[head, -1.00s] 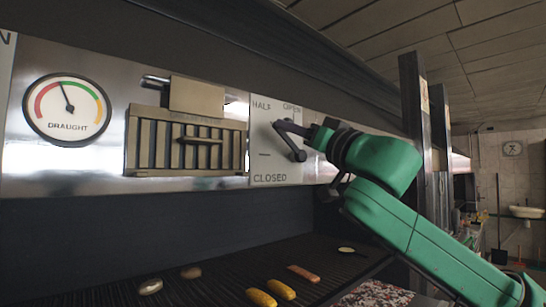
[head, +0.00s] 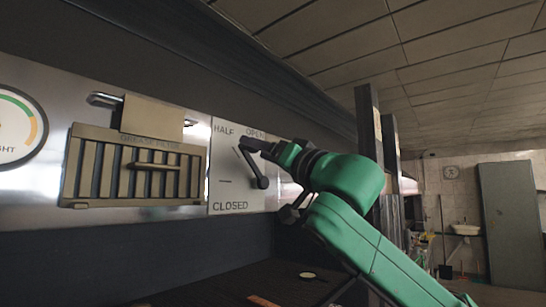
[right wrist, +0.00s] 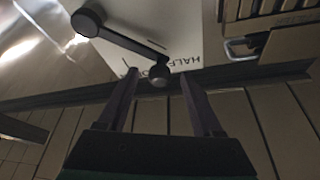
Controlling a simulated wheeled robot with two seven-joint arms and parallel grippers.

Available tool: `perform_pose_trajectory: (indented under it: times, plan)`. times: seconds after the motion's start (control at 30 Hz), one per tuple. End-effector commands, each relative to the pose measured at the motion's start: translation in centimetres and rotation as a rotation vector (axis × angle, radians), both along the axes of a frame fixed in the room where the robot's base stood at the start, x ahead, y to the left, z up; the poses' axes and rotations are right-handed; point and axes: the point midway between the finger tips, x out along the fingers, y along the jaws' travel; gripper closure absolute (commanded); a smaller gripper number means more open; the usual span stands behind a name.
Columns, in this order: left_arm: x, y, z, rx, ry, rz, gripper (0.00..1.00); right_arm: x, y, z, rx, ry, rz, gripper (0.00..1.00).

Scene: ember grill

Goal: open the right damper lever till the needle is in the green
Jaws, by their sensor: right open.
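The right damper lever (head: 254,168) is a dark bar on a white plate (head: 222,196) marked HALF, OPEN and CLOSED. It slants up and left from its pivot, its knob end toward HALF. My right gripper (head: 248,145) is at the knob end, coming from the right. In the right wrist view the lever's round knob (right wrist: 158,76) sits between the open fingers (right wrist: 161,76); I cannot tell whether they touch it. The draught gauge (head: 20,125) is cut off at the left edge; its green and yellow arcs show, its needle does not. My left gripper is out of view.
A slatted grease filter (head: 130,168) with a handle is on the steel panel left of the lever plate. Dark posts (head: 368,140) stand to the right behind my arm. The grill surface (head: 225,284) lies below.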

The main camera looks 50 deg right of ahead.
Motion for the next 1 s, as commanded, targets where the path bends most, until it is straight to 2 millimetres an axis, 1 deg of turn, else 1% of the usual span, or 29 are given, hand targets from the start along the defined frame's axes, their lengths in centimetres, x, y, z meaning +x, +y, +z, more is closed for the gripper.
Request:
perform_pose_trajectory:
  times: [0.07,0.17,0.3,0.4,0.5,0.6,0.67,1.0]
  plan:
    - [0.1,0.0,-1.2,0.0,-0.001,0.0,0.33,-1.0,0.2,-0.8,0.001,-0.006,0.002,0.33]
    - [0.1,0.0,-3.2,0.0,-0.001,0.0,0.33,-3.1,0.6,-2.0,-0.002,-0.008,0.002,0.33]
    - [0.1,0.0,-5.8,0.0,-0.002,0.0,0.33,-7.1,1.2,-3.6,-0.002,-0.009,0.001,0.33]
    - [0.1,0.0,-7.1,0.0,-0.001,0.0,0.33,-9.8,1.6,-4.5,-0.001,-0.008,0.001,0.33]
    - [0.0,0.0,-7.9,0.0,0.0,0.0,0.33,-11.8,1.9,-5.0,-0.001,-0.005,0.0,0.33]
    - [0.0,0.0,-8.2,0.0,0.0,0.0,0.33,-12.8,2.1,-5.2,-0.001,-0.002,0.0,0.33]
    - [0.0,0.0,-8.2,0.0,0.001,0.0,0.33,-13.1,2.2,-5.2,-0.002,-0.001,0.001,0.33]
    - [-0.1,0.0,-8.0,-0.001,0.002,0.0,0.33,-13.2,2.2,-5.1,-0.001,-0.002,0.001,0.33]
